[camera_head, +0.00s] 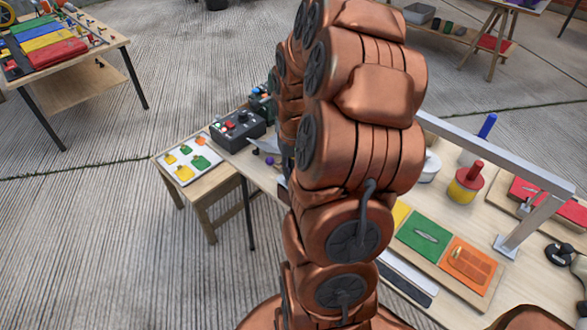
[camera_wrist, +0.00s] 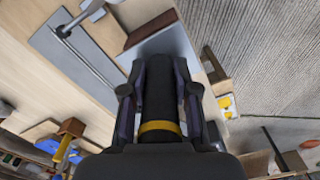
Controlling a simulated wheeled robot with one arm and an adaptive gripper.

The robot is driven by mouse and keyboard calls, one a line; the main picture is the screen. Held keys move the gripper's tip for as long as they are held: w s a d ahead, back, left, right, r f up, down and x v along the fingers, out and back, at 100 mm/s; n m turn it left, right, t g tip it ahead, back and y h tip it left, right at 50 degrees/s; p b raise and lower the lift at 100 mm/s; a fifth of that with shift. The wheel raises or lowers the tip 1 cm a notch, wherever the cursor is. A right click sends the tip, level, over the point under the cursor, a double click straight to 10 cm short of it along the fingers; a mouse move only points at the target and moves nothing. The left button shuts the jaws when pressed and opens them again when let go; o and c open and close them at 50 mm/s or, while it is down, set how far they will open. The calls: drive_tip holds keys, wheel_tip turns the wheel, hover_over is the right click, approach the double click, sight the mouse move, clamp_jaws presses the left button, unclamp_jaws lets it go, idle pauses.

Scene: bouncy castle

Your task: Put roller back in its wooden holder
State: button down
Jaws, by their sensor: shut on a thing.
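In the wrist view my gripper (camera_wrist: 158,72) is shut on a dark cylinder with a yellow band, which looks like the roller (camera_wrist: 159,102). One finger lies along each side of it. A brown block (camera_wrist: 151,28) lies beyond the fingertips, beside a light grey plate; I cannot tell whether it is the wooden holder. A small wooden piece (camera_wrist: 216,68) shows to the right of the fingers, at the table edge. In the head view my arm hides the gripper and the roller.
The worktable (camera_head: 465,215) carries a metal frame (camera_head: 490,150), a red-and-yellow pot (camera_head: 466,184) and a board with green and orange panels (camera_head: 424,236). A dark box with buttons (camera_head: 238,130) and a picture card (camera_head: 192,158) are to the left. Open floor lies further left.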

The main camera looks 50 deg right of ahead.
drive_tip(key=shift+f+b, duration=0.6)
drive_tip(key=shift+f, duration=0.2)
drive_tip(key=c, duration=0.8)
unclamp_jaws()
drive_tip(key=shift+o, duration=0.4)
drive_tip(key=o, duration=0.6)
drive_tip(key=shift+c, duration=0.2)
drive_tip(key=shift+r, duration=0.1)
drive_tip(key=shift+r+p, duration=0.65)
drive_tip(key=shift+r, duration=3.3)
drive_tip(key=shift+a, duration=0.1)
